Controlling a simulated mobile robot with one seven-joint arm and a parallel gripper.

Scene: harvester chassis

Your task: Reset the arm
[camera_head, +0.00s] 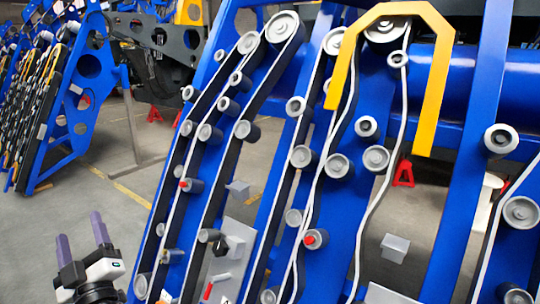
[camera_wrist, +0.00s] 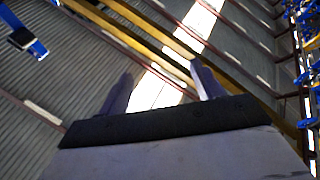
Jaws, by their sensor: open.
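My gripper (camera_head: 82,246) is at the lower left in the head view, left of the blue chassis (camera_head: 340,240). Its two purple fingers point up and stand apart, with nothing between them. In the wrist view my gripper (camera_wrist: 160,90) shows both fingers spread and empty, with the ceiling and a bright skylight strip behind them. It touches nothing that I can see. Most of my arm is out of view.
The blue chassis carries grey rollers, belts and a yellow bracket (camera_head: 440,70) across the middle and right. Another blue frame (camera_head: 85,90) stands at the back left. Red jack stands (camera_head: 403,173) are on the floor. Bare concrete floor (camera_head: 100,205) surrounds the gripper's left side.

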